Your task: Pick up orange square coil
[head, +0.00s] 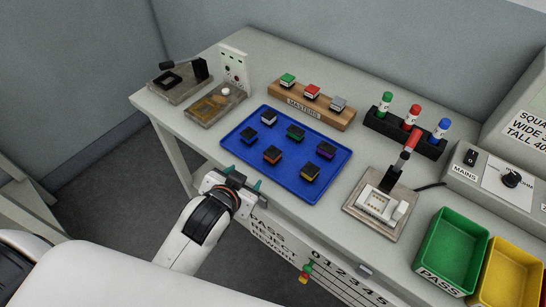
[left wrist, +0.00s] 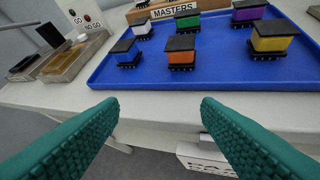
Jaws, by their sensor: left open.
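The orange square coil (head: 272,155) sits on the blue tray (head: 245,162), in the front row between a blue coil and a yellow coil. In the left wrist view the orange coil (left wrist: 181,56) has a black top and a black pinned base and stands upright. My left gripper (head: 242,182) is open and empty at the tray's front left edge. Its teal fingers (left wrist: 157,125) point toward the orange coil, which lies beyond them and apart from them. My right gripper is not in view.
Other coils share the tray: blue (head: 248,135), white (head: 269,118), green (head: 295,132), purple (head: 325,150) and yellow (head: 309,173). The masters block (head: 320,112) stands behind. A lever fixture (head: 380,205) and a green PASS bin (head: 452,250) are to the right.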

